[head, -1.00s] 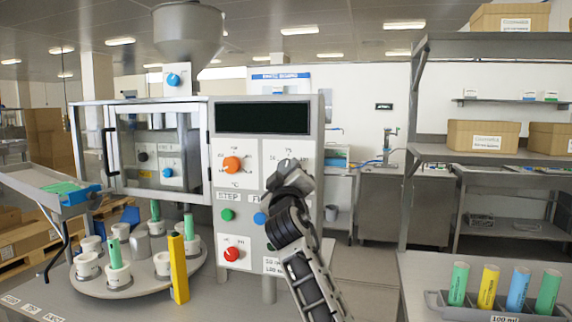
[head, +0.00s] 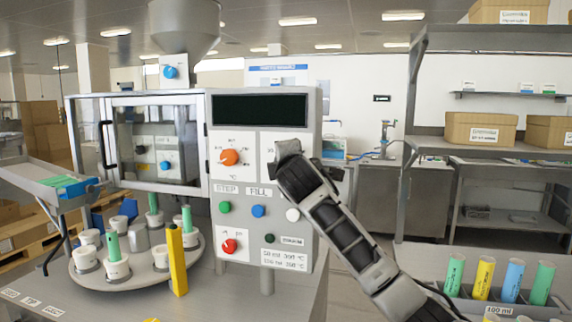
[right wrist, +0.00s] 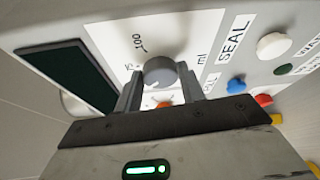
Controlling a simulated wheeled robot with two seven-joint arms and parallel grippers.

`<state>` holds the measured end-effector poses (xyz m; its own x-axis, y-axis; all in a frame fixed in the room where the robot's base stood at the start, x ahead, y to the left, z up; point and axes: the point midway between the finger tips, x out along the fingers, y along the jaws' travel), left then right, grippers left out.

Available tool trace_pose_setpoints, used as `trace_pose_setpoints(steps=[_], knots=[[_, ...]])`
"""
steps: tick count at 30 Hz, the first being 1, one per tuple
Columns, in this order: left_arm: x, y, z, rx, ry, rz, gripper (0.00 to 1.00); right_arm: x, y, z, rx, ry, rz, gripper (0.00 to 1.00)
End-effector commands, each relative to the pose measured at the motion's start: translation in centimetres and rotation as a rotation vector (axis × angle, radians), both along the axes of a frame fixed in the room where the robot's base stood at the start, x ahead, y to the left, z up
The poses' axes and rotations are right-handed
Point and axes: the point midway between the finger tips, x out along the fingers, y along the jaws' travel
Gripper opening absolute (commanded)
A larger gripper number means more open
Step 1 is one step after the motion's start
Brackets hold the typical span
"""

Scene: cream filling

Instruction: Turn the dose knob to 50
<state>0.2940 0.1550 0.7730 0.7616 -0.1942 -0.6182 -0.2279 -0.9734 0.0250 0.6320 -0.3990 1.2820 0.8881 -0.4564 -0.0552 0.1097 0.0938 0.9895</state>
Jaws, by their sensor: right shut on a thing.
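The dose knob (right wrist: 158,71) is a grey round knob on a white plate marked "ml", with a "100" label. In the right wrist view it sits between the two fingers of my right gripper (right wrist: 159,82), which is shut on it. The knob's setting cannot be read. In the head view my right gripper (head: 284,155) covers the knob at the white dial plate (head: 268,141), right of the orange temperature knob (head: 229,157). The dark display (head: 261,109) above is blank. My left gripper is not in view.
Below the plate are a green button (head: 225,207), a blue button (head: 258,211) and a white button (head: 293,214). A red knob (head: 229,246) sits lower left. A turntable (head: 128,273) with white cups and a yellow post (head: 176,260) stand at left.

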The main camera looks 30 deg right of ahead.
Motion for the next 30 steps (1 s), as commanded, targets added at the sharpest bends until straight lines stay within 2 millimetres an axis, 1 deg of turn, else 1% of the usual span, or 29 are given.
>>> trace_pose_setpoints(steps=[6,15,30], knots=[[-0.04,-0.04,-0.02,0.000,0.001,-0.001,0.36,0.05,0.00,0.23,-0.114,0.134,-0.001,0.16],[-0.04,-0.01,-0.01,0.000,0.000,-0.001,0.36,0.11,0.04,0.30,-0.216,0.257,-0.001,0.16],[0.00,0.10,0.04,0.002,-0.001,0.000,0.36,0.14,0.11,0.30,-0.258,0.304,0.000,0.17]])
